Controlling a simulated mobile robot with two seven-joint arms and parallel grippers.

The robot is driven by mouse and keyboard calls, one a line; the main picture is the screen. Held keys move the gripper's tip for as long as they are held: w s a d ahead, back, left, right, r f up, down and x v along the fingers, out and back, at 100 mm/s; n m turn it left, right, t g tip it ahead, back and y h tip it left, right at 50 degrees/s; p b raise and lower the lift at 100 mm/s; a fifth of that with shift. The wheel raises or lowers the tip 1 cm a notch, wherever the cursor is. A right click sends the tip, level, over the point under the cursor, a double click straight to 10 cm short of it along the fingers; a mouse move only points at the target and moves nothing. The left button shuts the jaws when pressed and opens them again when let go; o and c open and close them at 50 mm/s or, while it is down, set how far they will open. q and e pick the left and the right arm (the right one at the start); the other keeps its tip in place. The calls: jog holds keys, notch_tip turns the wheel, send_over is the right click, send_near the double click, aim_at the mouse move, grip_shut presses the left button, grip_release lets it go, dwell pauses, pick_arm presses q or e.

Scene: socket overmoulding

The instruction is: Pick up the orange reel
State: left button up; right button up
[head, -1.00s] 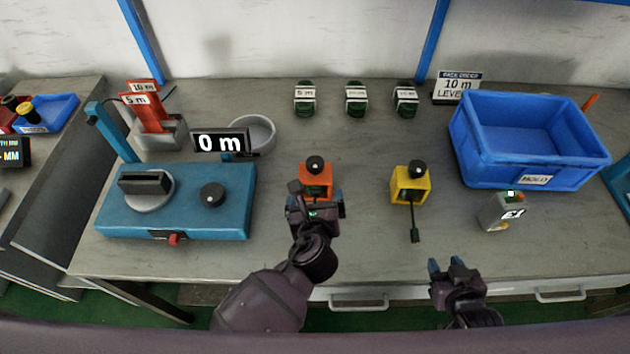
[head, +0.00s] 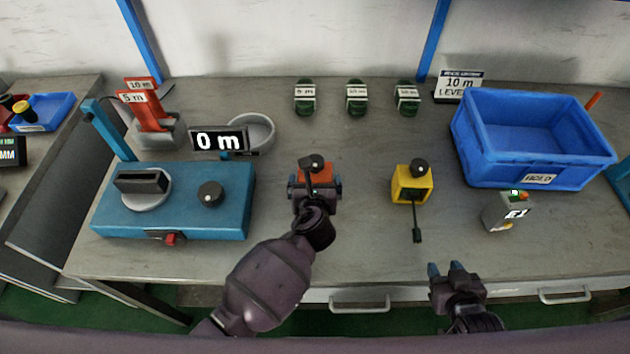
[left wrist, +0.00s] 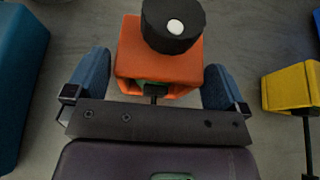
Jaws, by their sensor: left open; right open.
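The orange reel (head: 307,178) with a black knob on top stands on the bench in the middle of the head view. It also shows in the left wrist view (left wrist: 158,62), upright between the fingers. My left gripper (head: 315,186) is open around the reel, one blue finger on each side. In the left wrist view my left gripper's fingers (left wrist: 155,85) have small gaps to the reel's sides. Part of the reel is hidden by my gripper in the head view. My right gripper (head: 447,270) is open and empty over the bench's front edge.
A yellow reel (head: 402,187) stands to the right. A blue machine (head: 235,190) with a 0 m display (head: 218,140) is at left. A blue bin (head: 535,150) is at right, with a small grey device (head: 496,213) before it. Several green reels (head: 356,98) stand behind.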

pick_arm(q)
jog(key=shift+x, duration=1.4)
pick_arm(e)
jog(key=shift+f, duration=0.45)
pick_arm(q)
jog(key=shift+f, duration=0.1)
pick_arm(e)
jog(key=shift+s+f, duration=0.1)
jog(key=shift+s, duration=0.2)
pick_arm(q)
jog(key=c, duration=0.8)
pick_arm(e)
jog(key=shift+s+f, duration=0.15)
